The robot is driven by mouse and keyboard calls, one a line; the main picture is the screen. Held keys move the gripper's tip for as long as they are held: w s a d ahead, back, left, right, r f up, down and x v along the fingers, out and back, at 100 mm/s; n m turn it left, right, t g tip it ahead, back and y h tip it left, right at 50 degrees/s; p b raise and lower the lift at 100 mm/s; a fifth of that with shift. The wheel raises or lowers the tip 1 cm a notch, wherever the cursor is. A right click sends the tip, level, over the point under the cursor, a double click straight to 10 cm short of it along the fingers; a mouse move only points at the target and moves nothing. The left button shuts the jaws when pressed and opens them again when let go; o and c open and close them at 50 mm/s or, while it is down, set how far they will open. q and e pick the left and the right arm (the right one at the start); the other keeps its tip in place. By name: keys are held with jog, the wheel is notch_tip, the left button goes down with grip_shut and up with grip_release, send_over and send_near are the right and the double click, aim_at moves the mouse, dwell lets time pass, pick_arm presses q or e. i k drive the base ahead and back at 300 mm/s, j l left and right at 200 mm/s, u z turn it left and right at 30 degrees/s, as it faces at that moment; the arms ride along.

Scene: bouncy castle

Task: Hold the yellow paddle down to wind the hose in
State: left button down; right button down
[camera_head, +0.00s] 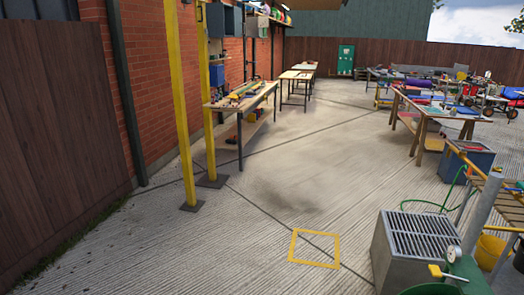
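A small yellow lever (436,271), which looks like the paddle, sticks out to the left from a green machine (470,279) at the bottom right corner. A round white gauge (453,253) sits just above the lever. The machine is cut off by the bottom edge, so its lower part is hidden. A thin green hose (428,203) curves over the ground behind the grey grated box, up toward a grey bin. I cannot tell whether it joins the green machine. Neither of my grippers is in view.
A grey box with a grated top (420,236) stands beside the green machine. A yellow square (314,248) is marked on open concrete. Yellow posts (183,120) and a workbench (240,98) line the left. Another cluttered table (427,108) and a grey bin (470,160) stand right.

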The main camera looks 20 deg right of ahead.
aim_at(434, 271)
jog(key=i+z, duration=0.2)
jog(key=z, duration=0.25)
jog(key=i+z, duration=0.15)
jog(key=z, duration=0.3)
jog(key=i+j+z, duration=0.1)
jog(key=z, duration=0.35)
jog(key=i+j+z, duration=0.15)
jog(key=z, duration=0.3)
jog(key=i+j+z, duration=0.2)
jog(key=z, duration=0.25)
jog(key=i+j+z, duration=0.1)
jog(key=j+z, duration=0.2)
jog(key=z, duration=0.15)
jog(key=i+j+z, duration=0.2)
jog(key=j+z, duration=0.15)
jog(key=i+j+z, duration=0.1)
jog(key=j+z, duration=0.25)
